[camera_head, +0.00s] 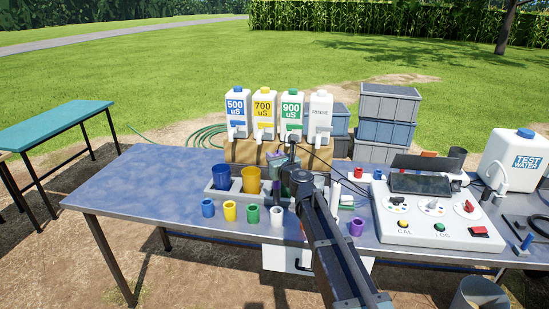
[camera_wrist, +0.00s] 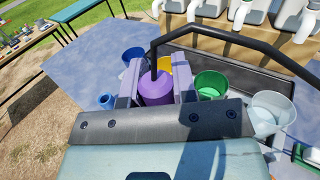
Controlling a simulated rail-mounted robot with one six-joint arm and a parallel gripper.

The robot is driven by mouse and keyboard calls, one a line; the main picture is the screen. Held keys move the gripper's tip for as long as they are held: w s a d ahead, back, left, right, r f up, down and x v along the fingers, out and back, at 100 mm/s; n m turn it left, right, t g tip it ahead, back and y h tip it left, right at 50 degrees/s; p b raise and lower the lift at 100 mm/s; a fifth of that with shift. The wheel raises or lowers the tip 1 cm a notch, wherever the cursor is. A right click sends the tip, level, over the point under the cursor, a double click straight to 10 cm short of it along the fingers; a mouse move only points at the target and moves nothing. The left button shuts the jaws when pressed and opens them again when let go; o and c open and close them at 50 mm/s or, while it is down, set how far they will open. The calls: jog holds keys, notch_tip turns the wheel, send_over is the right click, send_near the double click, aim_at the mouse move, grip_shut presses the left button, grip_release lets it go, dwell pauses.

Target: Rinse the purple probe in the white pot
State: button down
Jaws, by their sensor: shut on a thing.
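My gripper (camera_wrist: 157,85) is shut on the purple probe (camera_wrist: 156,92), one finger on each side, with a black cable rising from its top. The white pot (camera_wrist: 270,112) is at the right of the pot row in the wrist view, to the right of the probe and apart from it. In the head view my gripper (camera_head: 292,176) is over the pot tray; my arm hides the white pot and most of the probe. The probe's lower end is hidden in both views.
Blue (camera_head: 222,177) and yellow (camera_head: 251,180) pots stand in the grey tray; a green pot (camera_wrist: 211,84) shows beside the probe. Small coloured cups, including a white one (camera_head: 277,215), stand in front. Labelled jugs (camera_head: 264,112) stand behind. A console (camera_head: 434,212) is right; the table's left is clear.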

aim_at(279, 184)
jog(key=shift+f+b, duration=0.3)
jog(key=shift+f, duration=0.45)
jog(key=shift+f+b, duration=3.85)
jog(key=shift+r, duration=0.15)
dwell(2.4)
